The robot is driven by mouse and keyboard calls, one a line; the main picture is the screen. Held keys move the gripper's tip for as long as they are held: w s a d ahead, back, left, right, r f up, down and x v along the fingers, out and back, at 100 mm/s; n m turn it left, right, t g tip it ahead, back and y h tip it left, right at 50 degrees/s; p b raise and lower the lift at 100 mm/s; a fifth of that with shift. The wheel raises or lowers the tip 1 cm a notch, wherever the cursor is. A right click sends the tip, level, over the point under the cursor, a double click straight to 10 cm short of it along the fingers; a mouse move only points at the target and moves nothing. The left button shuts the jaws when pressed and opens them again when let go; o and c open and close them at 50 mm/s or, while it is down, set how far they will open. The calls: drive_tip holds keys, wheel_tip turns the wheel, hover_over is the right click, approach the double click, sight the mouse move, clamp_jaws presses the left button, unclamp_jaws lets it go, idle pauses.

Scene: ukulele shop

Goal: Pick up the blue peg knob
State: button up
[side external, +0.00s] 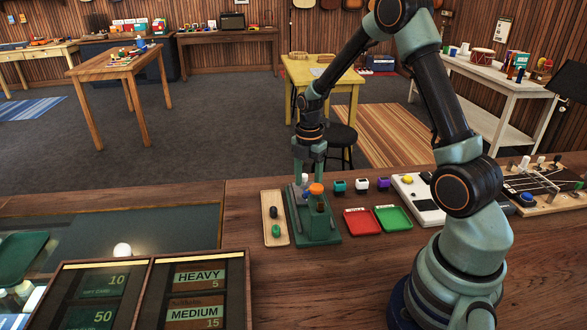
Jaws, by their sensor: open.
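My gripper (310,177) points straight down over a dark green stand (320,239) on the wooden counter. Its jaws are open. Small knobs sit between and just below the fingers: an orange one (316,188), a white one (304,178) and a bit of blue (306,195), partly hidden by the stand and fingers. A dark blue knob (273,212) lies on the light wooden tray (268,197) to the left of the stand, with a green knob (277,231) nearer the front. I cannot tell whether the fingers touch any knob.
A red tray (361,223) and a green tray (394,219) lie right of the stand. Teal, white and purple small blocks (362,184) stand behind them. A white device (415,197) and a fretted board (540,195) lie farther right. Price signs (150,290) fill the front left.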

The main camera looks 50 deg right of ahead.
drive_tip(key=shift+f, duration=0.95)
clamp_jaws()
drive_tip(key=shift+r, duration=0.1)
